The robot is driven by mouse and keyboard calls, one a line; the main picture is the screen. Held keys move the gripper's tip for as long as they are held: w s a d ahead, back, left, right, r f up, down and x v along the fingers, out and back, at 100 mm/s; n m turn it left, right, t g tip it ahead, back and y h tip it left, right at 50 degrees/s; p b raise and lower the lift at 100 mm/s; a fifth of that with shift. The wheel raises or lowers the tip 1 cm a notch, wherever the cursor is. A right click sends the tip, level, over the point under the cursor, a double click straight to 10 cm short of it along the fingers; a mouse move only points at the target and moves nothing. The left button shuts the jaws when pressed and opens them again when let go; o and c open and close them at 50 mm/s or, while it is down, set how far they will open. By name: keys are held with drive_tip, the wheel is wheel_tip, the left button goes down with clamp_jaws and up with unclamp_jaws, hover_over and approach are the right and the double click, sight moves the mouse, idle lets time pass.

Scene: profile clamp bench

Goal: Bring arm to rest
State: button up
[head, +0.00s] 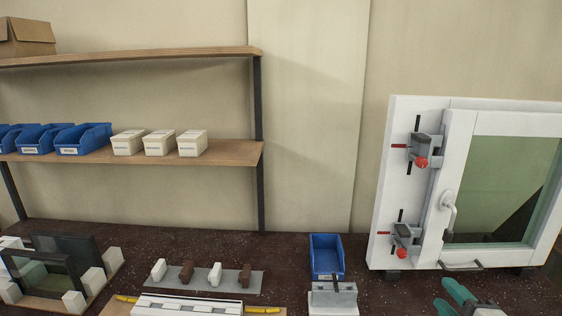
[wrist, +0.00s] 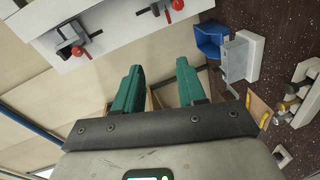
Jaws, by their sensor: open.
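My gripper (head: 457,298) shows at the bottom right of the head view, with green fingers in front of the white window frame (head: 382,222). In the wrist view my gripper (wrist: 161,88) has its two green fingers well apart, with nothing held between them. Two clamps with red knobs, an upper clamp (head: 425,147) and a lower clamp (head: 405,237), sit on the left side of the frame. Both also show at the top left of the wrist view (wrist: 72,38). The rest of my arm is out of the head view.
A blue bin (head: 327,257) stands on the dark bench (head: 210,240), behind a grey and white block fixture (head: 333,299). A grey strip with several small blocks (head: 203,279) lies left of it. Shelves with blue bins (head: 82,139) and white boxes (head: 160,143) stand at the back left.

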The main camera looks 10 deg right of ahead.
drive_tip(key=s+a+f+m+g+y+b, duration=0.1)
drive_tip(key=s+a+f+m+g+b, duration=0.25)
drive_tip(key=f, duration=0.55)
drive_tip(key=s+a+f+m+g+y+b, duration=0.1)
drive_tip(key=s+a+f+m+g, duration=0.25)
drive_tip(key=s+f, duration=0.45)
drive_tip(key=s+a+f+m+g+y+b, duration=0.2)
drive_tip(key=s+a+f+g, duration=0.15)
drive_tip(key=f, duration=0.75)
drive_tip(key=s+a+f+m+g+b, duration=0.1)
drive_tip(key=s+f+m+g, duration=0.1)
drive_tip(key=s, duration=0.3)
drive_tip(key=s+a+f+m+g+b, duration=0.1)
drive_tip(key=s+a+f+m+g, duration=0.1)
drive_tip(key=s+f, duration=0.1)
drive_tip(key=shift+s+f+m, duration=0.3)
drive_tip(key=shift+s+f, duration=0.05)
drive_tip(key=shift+s, duration=0.5)
